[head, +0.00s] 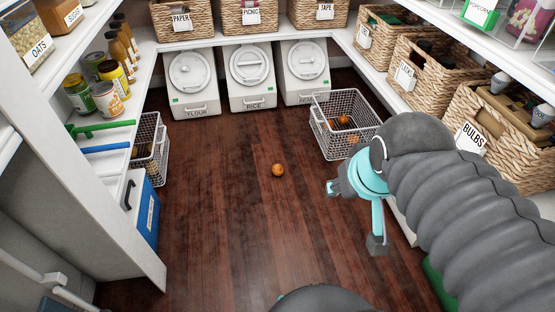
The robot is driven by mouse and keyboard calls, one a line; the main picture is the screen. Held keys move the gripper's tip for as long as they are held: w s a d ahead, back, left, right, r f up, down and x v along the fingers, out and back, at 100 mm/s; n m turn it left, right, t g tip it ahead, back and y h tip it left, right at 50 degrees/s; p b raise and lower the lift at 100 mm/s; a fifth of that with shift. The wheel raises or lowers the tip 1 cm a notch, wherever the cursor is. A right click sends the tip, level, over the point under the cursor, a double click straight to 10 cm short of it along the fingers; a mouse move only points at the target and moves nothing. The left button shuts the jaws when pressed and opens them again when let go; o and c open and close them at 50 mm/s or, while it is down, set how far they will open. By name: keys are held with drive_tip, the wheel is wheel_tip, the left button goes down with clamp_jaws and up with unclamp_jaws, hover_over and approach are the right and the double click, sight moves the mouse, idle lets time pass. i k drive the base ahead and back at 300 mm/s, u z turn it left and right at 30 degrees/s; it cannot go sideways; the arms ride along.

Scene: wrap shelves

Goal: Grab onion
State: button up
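A round orange-brown onion (278,170) lies alone on the dark wood floor, near the middle of the head view. My gripper (355,216) is to the right of the onion and apart from it, at the end of my grey ribbed arm. Its two turquoise-and-grey fingers are spread wide, one toward the left and one pointing down. Nothing shows between them, so it looks open and empty.
A wire basket (320,139) with several orange-brown round items stands behind my gripper. Another wire basket (163,158) and a blue box (147,213) stand at the left. White bins (250,80) line the back.

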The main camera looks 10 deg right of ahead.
sight(278, 170)
drive_tip(key=i, duration=1.1)
drive_tip(key=u, duration=1.25)
